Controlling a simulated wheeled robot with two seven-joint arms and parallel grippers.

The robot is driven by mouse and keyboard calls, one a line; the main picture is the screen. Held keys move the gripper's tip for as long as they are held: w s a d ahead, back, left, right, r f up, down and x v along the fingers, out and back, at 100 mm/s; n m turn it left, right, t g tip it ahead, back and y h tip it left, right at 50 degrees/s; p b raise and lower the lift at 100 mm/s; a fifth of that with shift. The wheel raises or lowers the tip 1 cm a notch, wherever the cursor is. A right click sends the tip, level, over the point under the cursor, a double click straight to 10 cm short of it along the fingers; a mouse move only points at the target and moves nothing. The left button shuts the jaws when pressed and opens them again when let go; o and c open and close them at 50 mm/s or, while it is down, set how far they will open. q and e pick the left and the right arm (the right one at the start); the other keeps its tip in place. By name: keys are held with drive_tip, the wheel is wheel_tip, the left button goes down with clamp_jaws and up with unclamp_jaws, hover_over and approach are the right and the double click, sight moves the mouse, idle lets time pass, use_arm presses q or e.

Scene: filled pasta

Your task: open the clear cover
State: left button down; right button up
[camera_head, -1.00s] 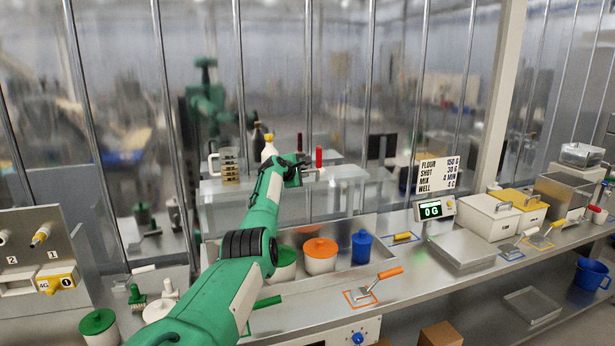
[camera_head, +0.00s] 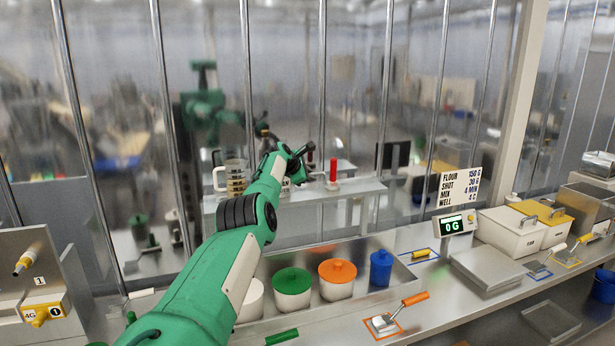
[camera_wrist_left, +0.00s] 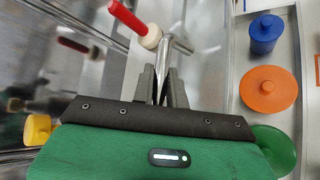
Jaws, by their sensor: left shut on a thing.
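My left gripper (camera_head: 304,158) reaches over the back of the bench. In the left wrist view its fingers (camera_wrist_left: 162,76) are shut on a thin metal piece (camera_wrist_left: 171,54). This piece runs up to a metal bar beside a red handle (camera_wrist_left: 128,17) with a pale collar. The red handle (camera_head: 333,170) stands upright just right of the gripper in the head view. A clear, reflective pane (camera_head: 290,60) with upright metal bars spans the back. I cannot tell whether this pane or the metal piece belongs to the clear cover. My right gripper is out of view.
Below the arm, a metal tray holds a green-lidded tub (camera_head: 292,282), an orange-lidded tub (camera_head: 338,270) and a blue pot (camera_head: 381,268). An orange-handled tool (camera_head: 412,300) lies in front. A scale display (camera_head: 453,226) and lidded bins (camera_head: 510,230) stand to the right.

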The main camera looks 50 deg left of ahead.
use_arm(q)
drive_tip(key=shift+f, duration=0.1)
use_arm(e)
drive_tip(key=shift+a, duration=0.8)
use_arm(q)
drive_tip(key=c, duration=1.4)
unclamp_jaws()
drive_tip(key=shift+w, duration=0.1)
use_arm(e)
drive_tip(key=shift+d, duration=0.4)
